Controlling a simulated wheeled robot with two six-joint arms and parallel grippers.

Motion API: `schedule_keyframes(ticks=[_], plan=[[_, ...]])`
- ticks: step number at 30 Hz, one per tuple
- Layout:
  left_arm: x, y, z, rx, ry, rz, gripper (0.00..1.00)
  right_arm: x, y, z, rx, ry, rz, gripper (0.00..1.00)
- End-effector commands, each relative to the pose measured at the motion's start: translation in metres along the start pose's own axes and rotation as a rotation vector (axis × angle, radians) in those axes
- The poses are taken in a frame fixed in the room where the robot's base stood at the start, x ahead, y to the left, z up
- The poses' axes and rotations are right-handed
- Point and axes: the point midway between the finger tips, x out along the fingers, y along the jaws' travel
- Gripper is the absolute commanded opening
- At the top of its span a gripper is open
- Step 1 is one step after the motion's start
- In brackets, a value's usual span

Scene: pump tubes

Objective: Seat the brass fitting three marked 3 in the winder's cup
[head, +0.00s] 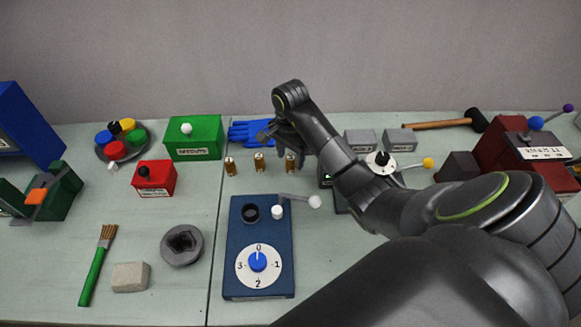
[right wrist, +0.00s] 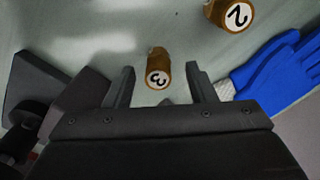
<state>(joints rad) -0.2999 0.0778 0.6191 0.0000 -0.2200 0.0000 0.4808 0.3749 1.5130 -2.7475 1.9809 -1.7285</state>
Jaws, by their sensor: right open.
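The brass fitting three (head: 291,162) stands upright, rightmost in a row of three brass fittings. Its "3" cap (right wrist: 158,78) faces the camera in the right wrist view. My right gripper (head: 284,148) is open just above it; in the right wrist view the open jaws (right wrist: 158,88) have a finger on either side of the fitting, with gaps visible. I cannot tell how far down they reach. The winder appears to be the blue box (head: 232,273) with a numbered dial and white-knobbed crank; its dark round cup (head: 250,212) looks empty. My left gripper is not in view.
The fitting marked 2 (right wrist: 230,14) stands beside fitting three; another fitting (head: 230,166) is farther left. Blue gloves (head: 246,132) lie behind the row. Grey blocks (head: 361,140) and a hammer (head: 432,124) are right. A green box (head: 194,138) stands left. The table between fittings and winder is clear.

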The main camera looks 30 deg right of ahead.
Motion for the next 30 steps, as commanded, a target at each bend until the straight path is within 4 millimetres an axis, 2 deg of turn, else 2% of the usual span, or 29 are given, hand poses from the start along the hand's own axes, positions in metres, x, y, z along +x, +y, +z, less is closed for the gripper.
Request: schedule_keyframes(ticks=[1, 6, 15, 26, 30], plan=[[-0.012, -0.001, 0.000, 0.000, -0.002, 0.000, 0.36, 0.003, 0.003, 0.002, 0.000, -0.005, 0.006, 0.51], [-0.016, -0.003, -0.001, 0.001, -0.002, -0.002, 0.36, 0.025, 0.002, 0.002, 0.001, -0.002, 0.003, 0.51], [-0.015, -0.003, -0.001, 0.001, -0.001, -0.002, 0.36, 0.030, 0.002, 0.002, 0.000, -0.001, 0.001, 0.49], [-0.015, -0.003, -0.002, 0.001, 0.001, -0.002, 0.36, 0.030, 0.002, 0.001, 0.000, -0.001, 0.001, 0.02], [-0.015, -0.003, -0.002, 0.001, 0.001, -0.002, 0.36, 0.030, 0.002, 0.001, 0.000, 0.000, 0.000, 0.00]])
